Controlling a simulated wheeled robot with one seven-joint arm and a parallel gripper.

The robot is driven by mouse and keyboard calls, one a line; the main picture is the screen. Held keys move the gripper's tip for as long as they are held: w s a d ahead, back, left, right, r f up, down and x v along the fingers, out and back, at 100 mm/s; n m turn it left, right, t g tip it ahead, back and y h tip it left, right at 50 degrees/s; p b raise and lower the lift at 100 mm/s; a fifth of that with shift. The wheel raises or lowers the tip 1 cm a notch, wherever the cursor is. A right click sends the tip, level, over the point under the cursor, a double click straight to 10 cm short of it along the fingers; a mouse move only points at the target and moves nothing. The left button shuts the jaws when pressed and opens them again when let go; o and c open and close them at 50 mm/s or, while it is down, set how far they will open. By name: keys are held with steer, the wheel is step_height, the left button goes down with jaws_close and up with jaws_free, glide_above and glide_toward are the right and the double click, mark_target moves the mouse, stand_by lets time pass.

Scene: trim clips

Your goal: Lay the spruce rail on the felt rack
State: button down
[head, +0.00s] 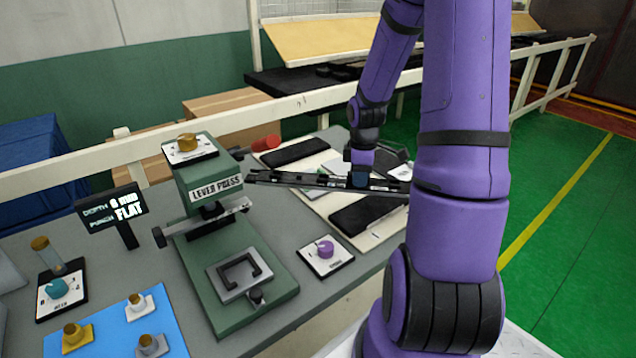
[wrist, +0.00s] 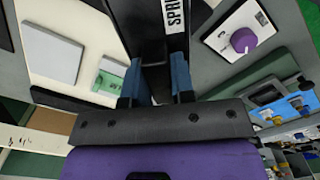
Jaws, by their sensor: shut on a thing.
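My gripper (head: 360,180) is shut on a long dark rail (head: 290,180), held level above the work table. In the wrist view, the blue fingers of my gripper (wrist: 156,84) sit on either side of the rail (wrist: 152,40). A white label on it shows the letters "SPR"; the rest is cut off. Below the rail in the head view lies a pale board (head: 312,199) with a black pad (head: 295,152) at the back and another black pad (head: 366,213) at the front. I cannot tell for certain which is the felt rack.
A green lever press (head: 205,184) stands near the rail's left end. A purple knob on a white plate (head: 326,252) sits in front of the board. A blue mat (head: 125,325) with several small knobs lies front left. A pale railing (head: 75,173) runs behind the table.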

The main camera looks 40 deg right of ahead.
mark_target(356, 214)
steer(key=shift+f, duration=4.75)
steer(key=shift+f, duration=0.1)
steer(key=c, duration=1)
jaws_free()
steer(key=shift+o, duration=0.2)
